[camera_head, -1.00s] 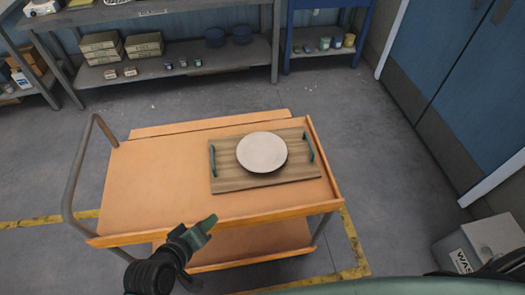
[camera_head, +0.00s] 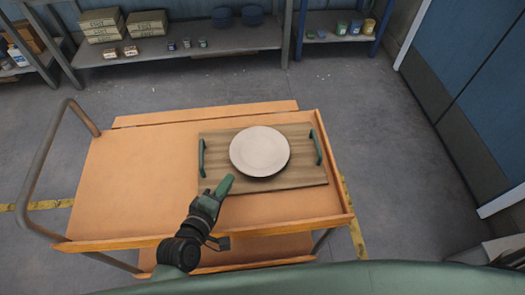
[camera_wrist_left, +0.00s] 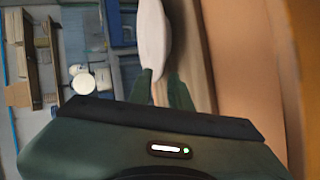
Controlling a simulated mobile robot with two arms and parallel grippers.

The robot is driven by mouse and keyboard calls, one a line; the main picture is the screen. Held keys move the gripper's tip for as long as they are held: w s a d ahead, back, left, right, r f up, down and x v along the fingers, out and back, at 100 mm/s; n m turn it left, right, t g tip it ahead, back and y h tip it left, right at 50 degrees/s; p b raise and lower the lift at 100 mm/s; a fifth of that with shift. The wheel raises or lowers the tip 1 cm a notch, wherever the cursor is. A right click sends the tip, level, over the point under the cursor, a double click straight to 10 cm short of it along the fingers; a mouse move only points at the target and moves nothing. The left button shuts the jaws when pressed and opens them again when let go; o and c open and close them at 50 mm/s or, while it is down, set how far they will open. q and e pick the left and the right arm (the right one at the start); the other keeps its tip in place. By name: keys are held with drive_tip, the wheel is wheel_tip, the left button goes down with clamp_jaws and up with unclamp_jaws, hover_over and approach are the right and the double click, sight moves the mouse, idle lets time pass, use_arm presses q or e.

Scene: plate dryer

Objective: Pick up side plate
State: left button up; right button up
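The side plate (camera_head: 259,151) is a round, pale plate lying flat on a wooden tray (camera_head: 310,178) with green handles, on the orange cart. My left gripper (camera_head: 225,184) is at the tray's front left, just short of the plate's near left edge. In the left wrist view, its two green fingers (camera_wrist_left: 160,90) are apart, with nothing between them. The plate (camera_wrist_left: 153,40) shows edge-on just ahead of the fingertips. It appears not to be held. My right gripper is out of view.
The orange cart top (camera_head: 140,170) is clear left of the tray. A grey handle rail (camera_head: 48,155) rises at the cart's left end. Shelves (camera_head: 170,50) with boxes and blue bowls stand behind, beyond open floor. Blue doors (camera_head: 470,80) are at right.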

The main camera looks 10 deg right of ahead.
sight(238, 168)
use_arm(q)
drive_tip(key=x, duration=0.9)
drive_tip(key=shift+a+f, duration=0.15)
drive_tip(key=shift+f, duration=0.15)
drive_tip(key=shift+s, duration=0.1)
drive_tip(key=shift+c, duration=0.3)
clamp_jaws()
drive_tip(key=shift+r, duration=0.15)
idle(0.5)
